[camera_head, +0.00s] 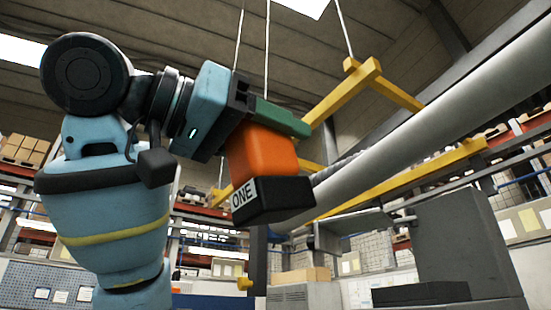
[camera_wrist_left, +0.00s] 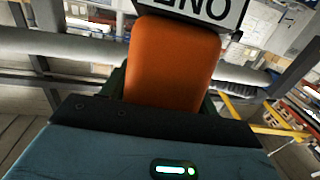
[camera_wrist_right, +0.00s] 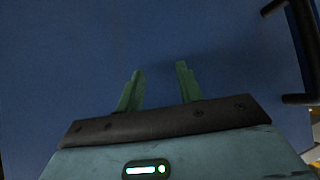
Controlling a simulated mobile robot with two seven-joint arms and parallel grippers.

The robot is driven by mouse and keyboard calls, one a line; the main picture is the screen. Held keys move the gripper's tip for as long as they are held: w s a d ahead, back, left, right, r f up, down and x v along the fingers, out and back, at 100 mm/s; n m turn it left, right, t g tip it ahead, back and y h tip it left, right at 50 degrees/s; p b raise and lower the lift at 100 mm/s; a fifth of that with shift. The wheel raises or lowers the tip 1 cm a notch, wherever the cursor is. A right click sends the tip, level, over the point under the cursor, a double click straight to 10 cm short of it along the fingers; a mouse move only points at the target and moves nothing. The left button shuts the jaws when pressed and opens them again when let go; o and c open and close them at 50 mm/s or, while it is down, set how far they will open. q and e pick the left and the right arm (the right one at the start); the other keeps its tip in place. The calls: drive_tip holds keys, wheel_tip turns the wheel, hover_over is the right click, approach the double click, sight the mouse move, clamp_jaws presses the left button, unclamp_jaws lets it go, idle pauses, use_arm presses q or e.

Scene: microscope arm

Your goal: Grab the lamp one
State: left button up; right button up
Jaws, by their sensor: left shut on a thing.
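Lamp one (camera_head: 263,155) has an orange body and a black end piece with a white label reading ONE. It is raised in the air at the middle of the head view. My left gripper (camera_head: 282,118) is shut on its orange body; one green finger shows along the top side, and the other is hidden. In the left wrist view, the orange body (camera_wrist_left: 172,62) fills the space between the fingers, with the label beyond it. My right gripper (camera_wrist_right: 160,72) is open and empty in front of a plain blue surface.
A long grey tube (camera_head: 430,115) slants across the right, close beyond the lamp. Yellow bars (camera_head: 345,92) hang from cables behind it. A grey machine (camera_head: 460,245) stands at the lower right. A dark bar (camera_wrist_right: 305,50) edges the right wrist view.

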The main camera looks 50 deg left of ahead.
use_arm(q)
drive_tip(key=shift+s+a+r+g, duration=0.1)
drive_tip(key=shift+s+r+g, duration=0.1)
drive_tip(key=shift+s+g, duration=0.5)
drive_tip(key=shift+s+a+r+g, duration=0.15)
drive_tip(key=shift+s+g, duration=0.3)
drive_tip(key=shift+g, duration=0.45)
drive_tip(key=shift+d, duration=0.1)
